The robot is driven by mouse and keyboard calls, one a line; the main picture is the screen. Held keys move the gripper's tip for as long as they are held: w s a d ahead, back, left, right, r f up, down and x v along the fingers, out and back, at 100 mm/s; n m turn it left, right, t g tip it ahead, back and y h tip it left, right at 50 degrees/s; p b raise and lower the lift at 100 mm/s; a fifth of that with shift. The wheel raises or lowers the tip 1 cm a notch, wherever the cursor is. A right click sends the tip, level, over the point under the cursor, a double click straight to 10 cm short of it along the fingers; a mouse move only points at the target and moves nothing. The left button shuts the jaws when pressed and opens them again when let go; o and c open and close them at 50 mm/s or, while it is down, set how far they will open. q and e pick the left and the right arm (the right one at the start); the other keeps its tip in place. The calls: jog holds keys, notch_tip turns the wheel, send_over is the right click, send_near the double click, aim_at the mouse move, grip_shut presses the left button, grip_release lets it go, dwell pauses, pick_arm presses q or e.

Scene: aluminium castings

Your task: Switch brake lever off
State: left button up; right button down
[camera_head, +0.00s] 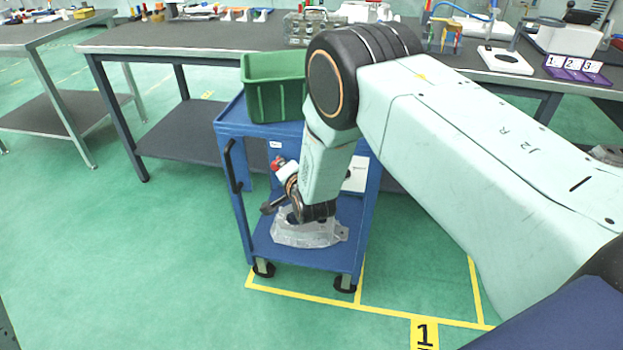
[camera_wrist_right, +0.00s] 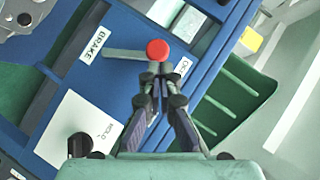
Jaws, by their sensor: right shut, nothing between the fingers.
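The brake lever is a grey bar with a red round knob (camera_wrist_right: 157,50), beside the white "BRAKE" label (camera_wrist_right: 92,45) on the blue cart. The bar runs left from the knob, and a small white label (camera_wrist_right: 183,67) lies to the right. My right gripper (camera_wrist_right: 159,72) is shut and empty, its fingertips right at the knob's near side; I cannot tell whether they touch it. In the head view a red spot, likely the knob (camera_head: 277,161), shows at the cart (camera_head: 232,128), and my right wrist hides much around it. My left gripper is out of view.
A green bin (camera_head: 275,90) stands on the cart's top, and a metal casting (camera_head: 305,233) lies on its lower shelf. A white "MOLD" panel (camera_wrist_right: 75,125) is near the lever. Workbenches (camera_head: 190,38) stand behind; the floor at left is clear.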

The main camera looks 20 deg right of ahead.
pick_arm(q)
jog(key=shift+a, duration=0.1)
pick_arm(e)
jog(key=shift+w+a, duration=0.1)
jog(key=shift+a, duration=0.2)
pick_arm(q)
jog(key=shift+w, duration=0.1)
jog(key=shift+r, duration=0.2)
pick_arm(e)
jog(key=shift+d+r, duration=0.15)
